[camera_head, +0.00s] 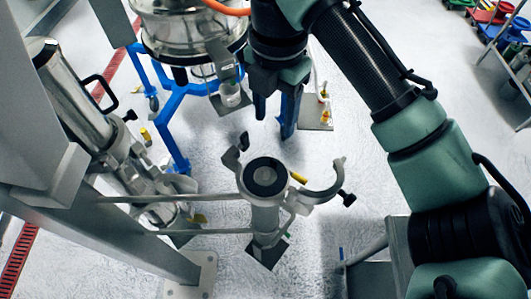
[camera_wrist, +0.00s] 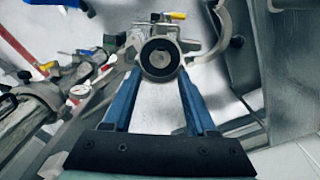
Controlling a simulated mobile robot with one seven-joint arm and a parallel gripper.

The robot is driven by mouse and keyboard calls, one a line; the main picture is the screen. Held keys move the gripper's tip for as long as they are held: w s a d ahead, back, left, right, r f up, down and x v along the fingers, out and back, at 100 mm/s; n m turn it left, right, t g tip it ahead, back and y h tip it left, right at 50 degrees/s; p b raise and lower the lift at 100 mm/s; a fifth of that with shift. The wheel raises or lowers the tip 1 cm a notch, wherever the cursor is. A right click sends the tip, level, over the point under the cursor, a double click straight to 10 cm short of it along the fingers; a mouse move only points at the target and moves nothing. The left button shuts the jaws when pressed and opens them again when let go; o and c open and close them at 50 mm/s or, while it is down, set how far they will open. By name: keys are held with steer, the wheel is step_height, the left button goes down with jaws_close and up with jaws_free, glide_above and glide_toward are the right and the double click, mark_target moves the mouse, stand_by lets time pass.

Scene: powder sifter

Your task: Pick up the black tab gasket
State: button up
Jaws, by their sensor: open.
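The black tab gasket (camera_head: 252,181) appears as a dark ring lying flat on the round top of a metal post. In the wrist view the gasket (camera_wrist: 146,60) is a black ring around a paler centre; I cannot make out its tab. My gripper (camera_head: 275,118) is open and empty, its two fingers pointing down, above and behind the post top in the head view. In the wrist view my gripper's blue fingers (camera_wrist: 158,76) spread either side of the line to the ring, with the ring just past the fingertips. No contact shows.
An open hinged clamp (camera_head: 322,190) curves out right of the post top, with a black knob. Grey bars (camera_head: 170,198) link the post to a frame at left. A steel vessel (camera_head: 185,35) on blue legs stands behind. Open floor lies to the right of the vessel.

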glide_above(274, 160)
step_height(274, 160, down, 7)
steer(key=shift+s+r, duration=0.1)
steer(key=shift+w+f, duration=0.2)
steer(key=shift+f, duration=2.85)
jaws_close()
